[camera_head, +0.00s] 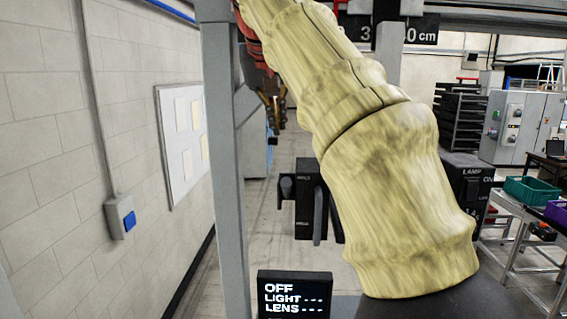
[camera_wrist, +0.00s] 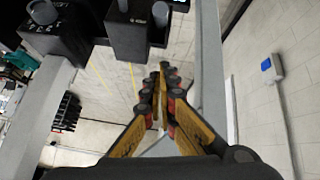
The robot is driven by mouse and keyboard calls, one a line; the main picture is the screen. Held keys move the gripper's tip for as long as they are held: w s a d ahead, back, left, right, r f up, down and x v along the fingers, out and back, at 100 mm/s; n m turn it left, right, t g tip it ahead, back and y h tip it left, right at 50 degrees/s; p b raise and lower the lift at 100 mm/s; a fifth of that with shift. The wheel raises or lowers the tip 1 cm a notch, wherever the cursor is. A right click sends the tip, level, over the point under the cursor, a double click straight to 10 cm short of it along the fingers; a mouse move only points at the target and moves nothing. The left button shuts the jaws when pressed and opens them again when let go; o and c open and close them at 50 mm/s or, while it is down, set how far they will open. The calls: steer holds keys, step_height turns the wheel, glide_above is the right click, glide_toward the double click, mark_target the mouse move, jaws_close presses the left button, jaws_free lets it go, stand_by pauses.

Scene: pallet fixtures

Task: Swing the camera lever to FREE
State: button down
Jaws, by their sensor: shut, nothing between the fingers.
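A black box (camera_head: 308,190) with a long grey lever (camera_head: 318,215) hangs mid-height left of my arm in the head view. The lever points down along the box front; small white labels stand beside it, too small to read surely. In the wrist view a black box (camera_wrist: 128,35) with a grey rounded end shows at the top, seemingly the same one. My gripper (camera_wrist: 163,72) is shut and empty, below and right of that box, not touching it. In the head view my gripper (camera_head: 273,112) is partly hidden, up and left of the box.
A grey upright post (camera_head: 226,180) stands close left of my gripper. A LAMP box (camera_head: 468,185) is right of my arm. A small display (camera_head: 295,292) reads OFF, LIGHT, LENS. My arm covers much of the head view's middle. A wall (camera_head: 40,130) is at left.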

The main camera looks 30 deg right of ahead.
mark_target(287, 187)
steer(key=x, duration=1)
steer(key=shift+s+f, duration=0.1)
steer(key=s+f, duration=0.1)
steer(key=s+a+f, duration=0.1)
steer(key=shift+s+f, duration=0.15)
steer(key=shift+s, duration=0.15)
steer(key=shift+w+d+f, duration=0.1)
steer(key=shift+f, duration=0.2)
steer(key=shift+d+f+b, duration=0.1)
steer(key=shift+b, duration=0.35)
